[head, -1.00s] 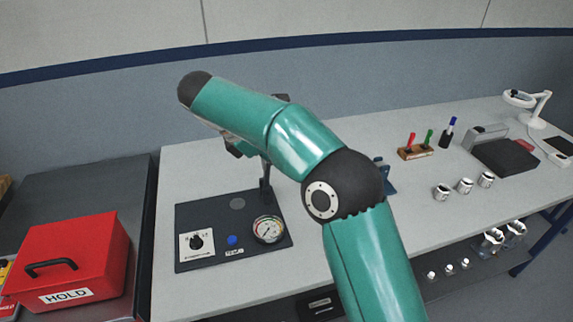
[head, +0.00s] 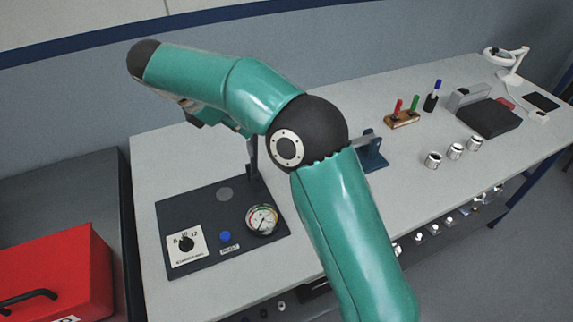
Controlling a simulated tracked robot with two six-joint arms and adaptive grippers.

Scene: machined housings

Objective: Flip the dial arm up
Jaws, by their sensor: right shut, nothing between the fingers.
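A black base plate (head: 205,253) lies on the bench at the left. It carries a knob on a white scale (head: 186,245), a blue button (head: 225,236), a round gauge (head: 262,220) and a grey disc (head: 224,194). A dark upright post (head: 252,165) rises at its back right corner. The post's upper part and any dial arm on it are hidden behind my green right arm. My right gripper (head: 203,118) is shut and empty, largely hidden under the forearm, above and behind the plate. I cannot tell whether it touches anything. My left gripper is not in view.
A red box (head: 75,265) stands on a dark surface at the left. A blue stand (head: 373,153) sits right of my elbow. Further right are a pen holder (head: 402,120), several metal cylinders (head: 455,151) and a dark case (head: 488,118).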

